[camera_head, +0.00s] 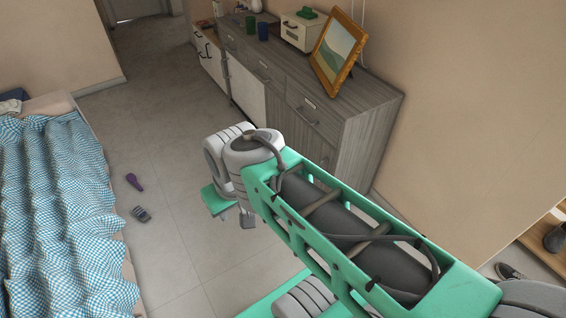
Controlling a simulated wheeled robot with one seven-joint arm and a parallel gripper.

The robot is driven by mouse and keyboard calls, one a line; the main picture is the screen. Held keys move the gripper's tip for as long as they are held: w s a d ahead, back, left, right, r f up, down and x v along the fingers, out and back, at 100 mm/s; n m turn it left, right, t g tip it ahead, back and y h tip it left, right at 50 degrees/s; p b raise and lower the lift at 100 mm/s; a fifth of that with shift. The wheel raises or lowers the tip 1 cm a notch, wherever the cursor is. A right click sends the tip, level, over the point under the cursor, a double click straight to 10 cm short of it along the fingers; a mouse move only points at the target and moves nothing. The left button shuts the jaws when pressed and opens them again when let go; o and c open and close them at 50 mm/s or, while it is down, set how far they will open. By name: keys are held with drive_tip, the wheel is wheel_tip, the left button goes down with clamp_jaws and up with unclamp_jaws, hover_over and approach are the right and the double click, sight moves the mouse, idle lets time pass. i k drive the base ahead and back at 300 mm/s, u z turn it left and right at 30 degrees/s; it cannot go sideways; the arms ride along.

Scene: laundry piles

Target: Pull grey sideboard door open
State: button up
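The grey wood-grain sideboard (362,132) stands along the right wall, with a row of drawers above and doors below. A pale door (247,93) shows in its middle part and looks shut. The lower front of the nearer part is largely hidden behind my arm. My gripper (246,221) hangs at the end of my green arm, over the floor in front and to the left of the sideboard's near end. It appears apart from the sideboard. Its fingers are small and partly hidden, so I cannot tell whether they are open.
A framed picture (339,54), a cream box (299,31) and dark cups (257,28) stand on the sideboard. A bed with a blue checked cover (60,205) fills the left. A purple object (134,181) and a shoe (141,214) lie on the floor between.

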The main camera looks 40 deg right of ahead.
sight(297, 136)
drive_tip(key=u, duration=0.25)
drive_tip(key=i, duration=0.85)
drive_tip(key=z, duration=0.05)
